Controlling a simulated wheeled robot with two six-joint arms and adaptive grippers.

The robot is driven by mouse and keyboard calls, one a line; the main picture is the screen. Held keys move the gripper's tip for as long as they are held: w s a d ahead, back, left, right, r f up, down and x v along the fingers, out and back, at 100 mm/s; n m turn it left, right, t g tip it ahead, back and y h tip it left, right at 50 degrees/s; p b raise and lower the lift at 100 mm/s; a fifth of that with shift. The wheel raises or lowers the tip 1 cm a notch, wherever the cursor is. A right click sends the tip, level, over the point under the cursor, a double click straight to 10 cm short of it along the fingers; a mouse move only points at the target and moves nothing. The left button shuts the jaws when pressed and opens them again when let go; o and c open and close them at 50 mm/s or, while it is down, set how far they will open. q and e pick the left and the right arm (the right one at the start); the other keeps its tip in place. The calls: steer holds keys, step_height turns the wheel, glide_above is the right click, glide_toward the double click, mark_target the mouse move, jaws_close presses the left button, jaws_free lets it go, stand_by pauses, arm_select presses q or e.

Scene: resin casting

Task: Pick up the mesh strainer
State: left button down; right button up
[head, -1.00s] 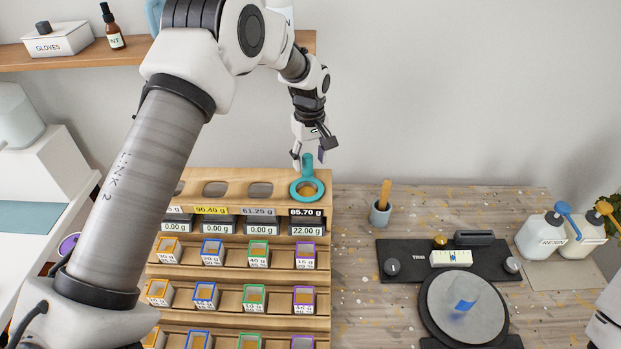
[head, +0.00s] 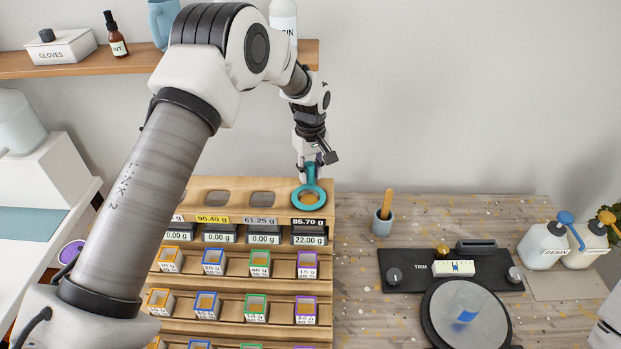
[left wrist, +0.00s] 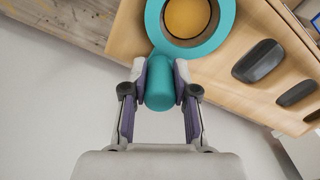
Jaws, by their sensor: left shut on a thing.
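The mesh strainer (head: 309,196) is a teal ring with a short teal handle and a yellowish mesh middle. It is at the right end of the wooden rack's top row, above the 85.70 g display. In the left wrist view the strainer's ring (left wrist: 222,30) is at the top and its handle points down between my fingers. My left gripper (head: 311,168) is shut on the handle, and it also shows in the left wrist view (left wrist: 160,85). I cannot tell whether the ring still touches the rack. My right gripper is not in view.
The wooden rack (head: 325,215) has empty oval slots left of the strainer and rows of small coloured-rim cups below. To the right stand a grey cup with a stick (head: 382,222), a dark turntable device (head: 405,278) and resin bottles (head: 543,245). A shelf (head: 90,62) runs behind my left arm.

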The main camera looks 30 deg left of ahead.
arm_select(q)
steer(key=shift+w+r, duration=0.1)
steer(key=shift+r, duration=0.25)
steer(key=shift+s+d+r+b, duration=0.1)
steer(key=shift+s+r+b, duration=0.15)
steer(key=shift+r+b, duration=0.7)
steer(key=s+d+r+b, duration=0.2)
steer(key=s+d+b, duration=0.2)
steer(key=s+d, duration=0.5)
steer(key=s, duration=0.3)
steer(key=shift+s+d, duration=0.2)
steer(key=shift+d, duration=0.05)
steer(key=shift+a, duration=0.1)
steer(key=w+a+p, duration=0.2)
steer(key=a+p, duration=0.1)
steer(key=a, duration=0.3)
steer(key=w+a+p, duration=0.3)
steer(key=a, duration=0.4)
steer(key=w+a+p, duration=0.2)
steer(key=a+p, duration=0.1)
steer(key=a, duration=0.3)
steer(key=shift+w+a+f, duration=0.15)
steer(key=shift+f, duration=0.15)
steer(key=shift+w+a+f, duration=0.15)
steer(key=shift+a, duration=0.15)
